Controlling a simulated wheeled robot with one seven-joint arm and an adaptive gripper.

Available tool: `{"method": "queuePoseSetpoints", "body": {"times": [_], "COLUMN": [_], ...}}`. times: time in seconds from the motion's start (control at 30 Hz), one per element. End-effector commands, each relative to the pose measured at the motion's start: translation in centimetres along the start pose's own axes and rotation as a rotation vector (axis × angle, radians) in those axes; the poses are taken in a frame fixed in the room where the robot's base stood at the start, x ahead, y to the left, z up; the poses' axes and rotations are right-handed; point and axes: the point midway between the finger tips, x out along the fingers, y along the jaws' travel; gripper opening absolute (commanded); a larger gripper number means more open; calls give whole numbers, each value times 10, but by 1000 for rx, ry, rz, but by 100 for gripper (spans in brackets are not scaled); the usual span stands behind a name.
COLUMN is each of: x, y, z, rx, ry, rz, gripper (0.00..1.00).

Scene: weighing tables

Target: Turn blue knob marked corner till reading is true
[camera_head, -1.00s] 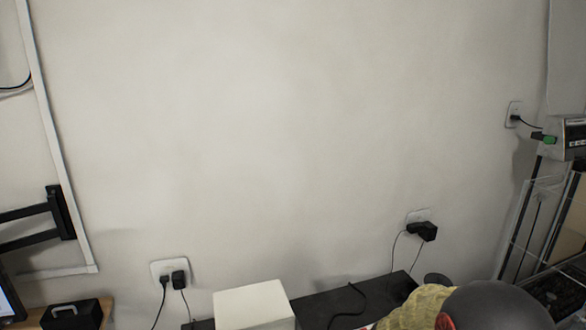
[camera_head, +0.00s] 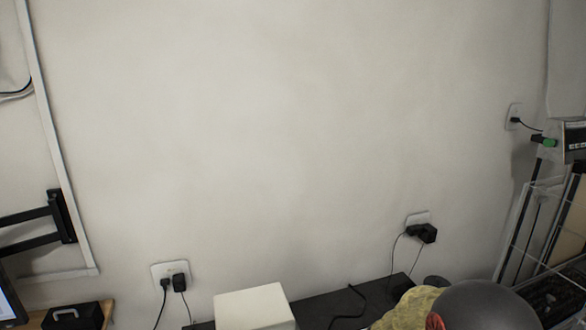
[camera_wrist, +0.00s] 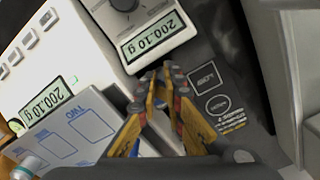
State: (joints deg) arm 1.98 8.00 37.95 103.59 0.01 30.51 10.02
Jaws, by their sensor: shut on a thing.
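In the wrist view my gripper (camera_wrist: 165,78) has its yellow fingers brought together at the tips, over the dark surface below a white scale (camera_wrist: 165,45). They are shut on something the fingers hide. I cannot make out the blue knob. A second display (camera_wrist: 44,105) on the pale unit at left, seen upside down, also appears to read 200.10 g.
A pale card (camera_wrist: 72,132) with blue outlines and the word TWO lies left of my fingers. Dark panel markings (camera_wrist: 212,92) are to the right. The head view shows mostly wall, a white box (camera_head: 253,305) and a black case (camera_head: 72,315).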

Motion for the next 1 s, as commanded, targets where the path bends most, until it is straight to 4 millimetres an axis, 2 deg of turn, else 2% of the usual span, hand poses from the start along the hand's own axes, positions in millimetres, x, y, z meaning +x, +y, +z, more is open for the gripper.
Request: {"method": "queuePoseSetpoints", "body": {"times": [0.4,0.9,1.0], "x": [-4,-57,-62], "y": [-2,-2,-2], "z": [8,7,8], "rx": [0,0,0], "ry": [0,1,1], "rz": [0,0,0], "gripper": [0,0,0]}}
